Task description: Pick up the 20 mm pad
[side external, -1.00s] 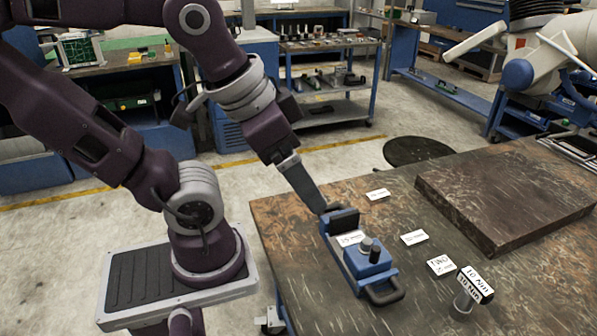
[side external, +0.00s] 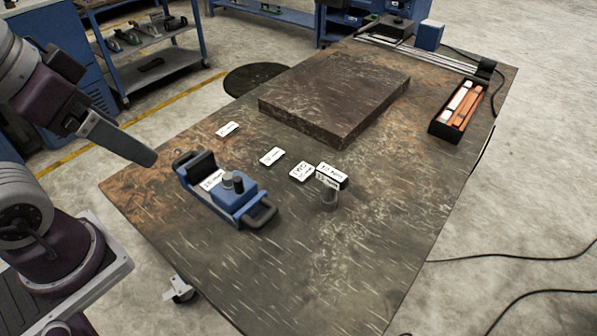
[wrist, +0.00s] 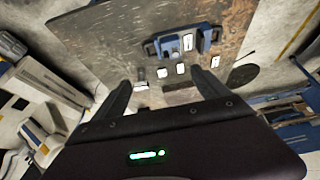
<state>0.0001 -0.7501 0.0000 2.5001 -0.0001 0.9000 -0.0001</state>
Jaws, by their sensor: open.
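No 20 mm pad can be told for sure; the small print is too blurred. In the side view, three small white labelled plates lie on the table: a far one (side external: 228,129), a middle one (side external: 272,156) and a near one (side external: 302,171). A blue clamp fixture (side external: 238,203) with a white label and dark knobs stands left of them. My gripper's long grey finger (side external: 120,140) hangs left of the fixture, apart from it. In the wrist view my gripper (wrist: 162,88) is open, with nothing between its fingers; the fixture (wrist: 207,38) and white plates (wrist: 162,72) lie beyond.
A block marked 10 Nm (side external: 333,173) stands on a short post beside the near plate. A large dark slab (side external: 335,95) covers the table's back. A black tray (side external: 458,110) with orange and white bars sits at the right. The table's front (side external: 330,270) is clear.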

